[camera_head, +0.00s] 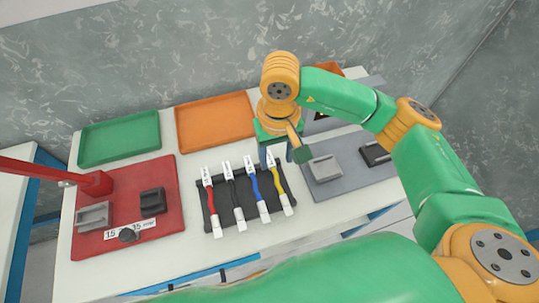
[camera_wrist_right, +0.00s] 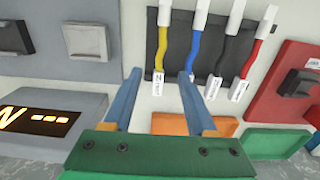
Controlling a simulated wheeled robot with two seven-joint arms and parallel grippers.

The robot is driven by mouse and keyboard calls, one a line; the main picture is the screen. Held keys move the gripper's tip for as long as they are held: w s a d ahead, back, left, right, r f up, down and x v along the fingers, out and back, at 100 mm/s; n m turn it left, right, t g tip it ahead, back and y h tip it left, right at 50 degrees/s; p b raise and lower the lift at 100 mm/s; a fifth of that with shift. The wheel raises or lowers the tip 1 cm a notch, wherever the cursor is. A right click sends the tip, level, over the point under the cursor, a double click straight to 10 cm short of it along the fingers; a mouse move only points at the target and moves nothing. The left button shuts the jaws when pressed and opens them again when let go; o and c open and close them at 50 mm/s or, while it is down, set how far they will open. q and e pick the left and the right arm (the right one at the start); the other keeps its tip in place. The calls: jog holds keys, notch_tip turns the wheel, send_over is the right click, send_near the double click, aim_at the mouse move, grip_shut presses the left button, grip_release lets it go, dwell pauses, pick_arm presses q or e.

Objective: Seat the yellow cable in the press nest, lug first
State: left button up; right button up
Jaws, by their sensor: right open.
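The yellow cable (camera_head: 279,183) lies at the right end of a row on a dark mat (camera_head: 249,214), beside the blue (camera_head: 256,188), black (camera_head: 234,194) and red (camera_head: 210,199) cables. Its white tag is at the far end and its white sleeve at the near end. My right gripper (camera_head: 280,157) is open over its far end. In the right wrist view, the yellow cable (camera_wrist_right: 161,48) runs down between the open fingers (camera_wrist_right: 158,77), its N tag between the tips; contact is unclear. Which fixture is the press nest is unclear; a red base (camera_head: 165,215) and a grey base (camera_head: 350,182) both carry blocks.
A red lever (camera_head: 45,172) reaches over the red base from the left. A green tray (camera_head: 120,138) and an orange tray (camera_head: 215,130) lie at the back. A display box (camera_wrist_right: 45,122) stands beside my right gripper. The table's front strip is clear.

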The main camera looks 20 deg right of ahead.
aim_at(277, 177)
jog(key=shift+w+f, duration=0.2)
jog(key=shift+f, duration=0.05)
jog(key=f+p, duration=0.1)
jog(key=s+f+p, duration=0.1)
jog(key=f+p, duration=0.1)
jog(key=shift+s+f, duration=0.3)
notch_tip(277, 177, down, 2)
jog(key=shift+w+f, duration=0.15)
jog(key=shift+f, duration=0.1)
jog(key=shift+w+f, duration=0.1)
jog(key=shift+w, duration=0.1)
jog(key=shift+s, duration=0.1)
grip_shut()
